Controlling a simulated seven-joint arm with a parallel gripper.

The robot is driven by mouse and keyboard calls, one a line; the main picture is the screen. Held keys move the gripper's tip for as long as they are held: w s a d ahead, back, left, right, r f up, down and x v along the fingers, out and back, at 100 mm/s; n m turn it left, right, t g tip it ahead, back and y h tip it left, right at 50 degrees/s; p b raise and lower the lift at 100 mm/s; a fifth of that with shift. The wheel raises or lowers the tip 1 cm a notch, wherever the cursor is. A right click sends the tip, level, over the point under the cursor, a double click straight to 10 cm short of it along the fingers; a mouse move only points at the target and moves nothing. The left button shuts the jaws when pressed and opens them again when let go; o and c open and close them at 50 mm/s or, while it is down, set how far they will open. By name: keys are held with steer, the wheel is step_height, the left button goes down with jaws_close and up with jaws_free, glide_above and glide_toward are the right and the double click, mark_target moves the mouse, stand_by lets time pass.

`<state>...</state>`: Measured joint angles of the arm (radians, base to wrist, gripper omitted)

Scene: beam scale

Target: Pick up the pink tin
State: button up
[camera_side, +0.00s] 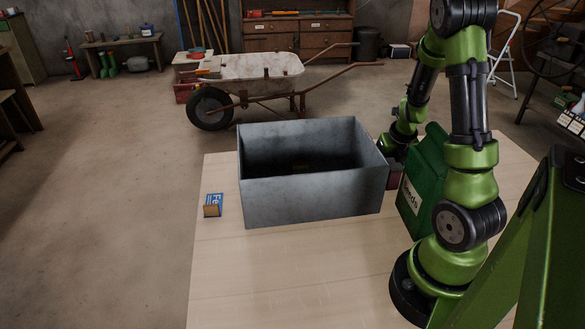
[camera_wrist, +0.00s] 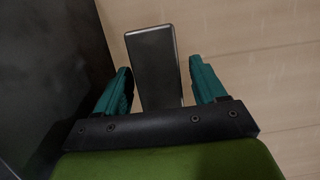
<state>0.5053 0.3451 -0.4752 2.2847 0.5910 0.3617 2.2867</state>
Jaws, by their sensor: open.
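My gripper (camera_wrist: 159,76) is open in the wrist view, with its two teal fingers apart. A dark grey, upright rectangular object (camera_wrist: 153,62) shows between and beyond the fingers, with gaps on both sides. Its colour does not read as pink there. In the side view, a small dark reddish block (camera_side: 396,177) shows low between the metal bin and the green seeds bag, below my gripper (camera_side: 388,155). It is mostly hidden, and I cannot tell for sure that it is the pink tin. The fingertips are hidden in the side view.
A grey metal bin (camera_side: 312,200) stands on the pale table (camera_side: 270,275); its dark wall (camera_wrist: 55,70) is close on the left in the wrist view. A green seeds bag (camera_side: 425,180) stands right of it. A small blue and brown box (camera_side: 213,205) is at left. The table front is clear.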

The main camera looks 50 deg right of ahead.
steer(key=shift+c, duration=0.3)
steer(key=c, duration=1.1)
